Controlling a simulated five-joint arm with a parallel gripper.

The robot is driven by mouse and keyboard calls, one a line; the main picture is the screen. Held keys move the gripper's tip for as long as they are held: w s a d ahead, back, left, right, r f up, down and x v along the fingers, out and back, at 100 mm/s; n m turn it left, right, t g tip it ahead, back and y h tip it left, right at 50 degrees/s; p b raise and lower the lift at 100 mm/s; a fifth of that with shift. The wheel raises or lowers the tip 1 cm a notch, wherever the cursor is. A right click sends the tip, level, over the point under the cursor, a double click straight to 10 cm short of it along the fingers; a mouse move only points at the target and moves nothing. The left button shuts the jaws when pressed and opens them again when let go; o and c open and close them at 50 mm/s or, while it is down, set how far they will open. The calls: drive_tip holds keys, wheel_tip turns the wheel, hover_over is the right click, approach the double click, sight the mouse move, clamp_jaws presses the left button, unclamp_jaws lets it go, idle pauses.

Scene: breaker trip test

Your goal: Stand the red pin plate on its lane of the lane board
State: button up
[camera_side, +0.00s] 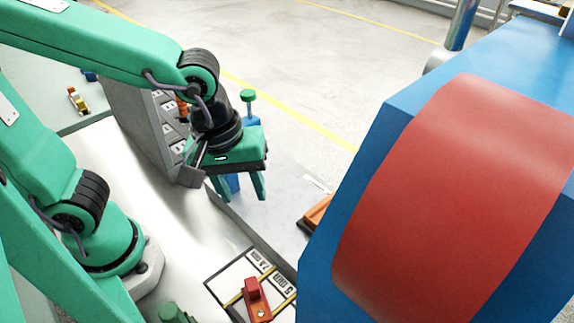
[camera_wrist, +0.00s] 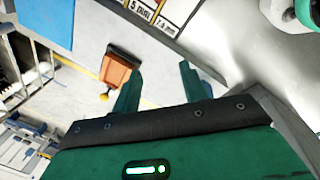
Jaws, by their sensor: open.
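The lane board (camera_side: 222,279), pale with printed lane labels, lies at the bottom centre of the side view. Its edge also shows at the top of the wrist view (camera_wrist: 172,14). A red piece with an upright block and a flat foot (camera_side: 254,300), seemingly the red pin plate, is on the board; the side view's lower edge is close to it, and I cannot tell how exactly it sits in its lane. My gripper (camera_side: 241,198) is open, fingers down, up and away from the board. Both fingers also show in the wrist view (camera_wrist: 162,72), with nothing between them.
A large blue block with a red curved face (camera_side: 455,200) fills the right of the side view. A grey slotted panel (camera_side: 140,115) stands left of my gripper. An orange-brown object (camera_wrist: 116,68) lies beyond my fingers. A green piece (camera_side: 174,313) is at the bottom.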

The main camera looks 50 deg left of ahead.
drive_tip(key=a+r+m+t, duration=0.2)
drive_tip(key=a+r+m, duration=0.1)
drive_tip(key=a, duration=0.5)
drive_tip(key=a+r+m+t+y, duration=0.1)
drive_tip(key=a+r+m+t, duration=0.1)
drive_tip(key=a+m, duration=0.3)
drive_tip(key=shift+w+a+r+m, duration=0.25)
drive_tip(key=shift+a+r+m, duration=0.15)
drive_tip(key=shift+a, duration=1)
